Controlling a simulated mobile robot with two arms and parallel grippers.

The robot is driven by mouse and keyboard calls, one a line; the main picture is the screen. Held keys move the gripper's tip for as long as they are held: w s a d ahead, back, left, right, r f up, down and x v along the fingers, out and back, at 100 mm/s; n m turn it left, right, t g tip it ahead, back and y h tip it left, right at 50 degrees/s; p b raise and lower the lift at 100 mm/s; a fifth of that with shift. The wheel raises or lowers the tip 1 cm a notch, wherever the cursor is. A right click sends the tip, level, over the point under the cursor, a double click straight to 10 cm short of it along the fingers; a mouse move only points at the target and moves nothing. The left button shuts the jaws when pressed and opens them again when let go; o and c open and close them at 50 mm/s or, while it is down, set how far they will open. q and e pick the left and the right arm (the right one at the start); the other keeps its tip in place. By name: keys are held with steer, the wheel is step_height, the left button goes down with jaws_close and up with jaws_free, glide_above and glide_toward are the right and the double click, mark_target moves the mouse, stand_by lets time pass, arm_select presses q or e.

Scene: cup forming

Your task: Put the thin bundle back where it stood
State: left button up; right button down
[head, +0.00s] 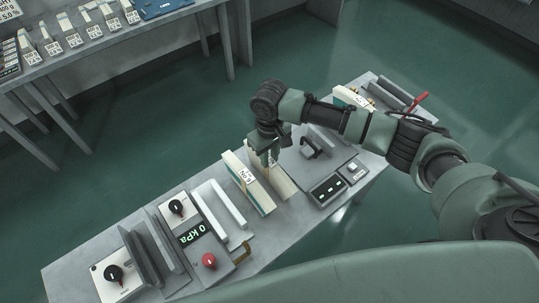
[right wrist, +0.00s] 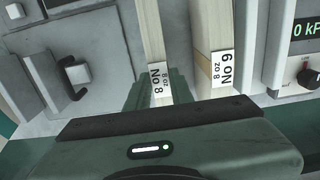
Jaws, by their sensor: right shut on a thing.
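My right gripper (head: 268,156) is shut on the thin bundle (head: 282,181), a pale upright stack. In the right wrist view the thin bundle (right wrist: 150,35) carries a "No 8, 8 oz" label, with the fingers of my right gripper (right wrist: 158,92) on either side of it. A thicker pale bundle (head: 251,188) labelled "No 9" stands close beside it on the left; it also shows in the right wrist view (right wrist: 208,35), with a narrow gap between the two. I cannot tell whether the thin bundle's lower edge touches the bench. My left gripper is not in view.
The grey bench (head: 75,270) carries a "0 kPa" display (head: 193,234), a red knob (head: 209,261) and dials on the left. A black handle (head: 311,146) and a dark readout panel (head: 328,189) lie to the right. A back table (head: 130,60) holds several labelled items.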

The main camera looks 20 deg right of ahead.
steer(key=c, duration=1.2)
jaws_free()
steer(key=shift+f, duration=0.1)
steer(key=shift+c, duration=0.2)
step_height(320, 180, up, 12)
steer(key=b, duration=0.2)
steer(key=shift+s, duration=0.1)
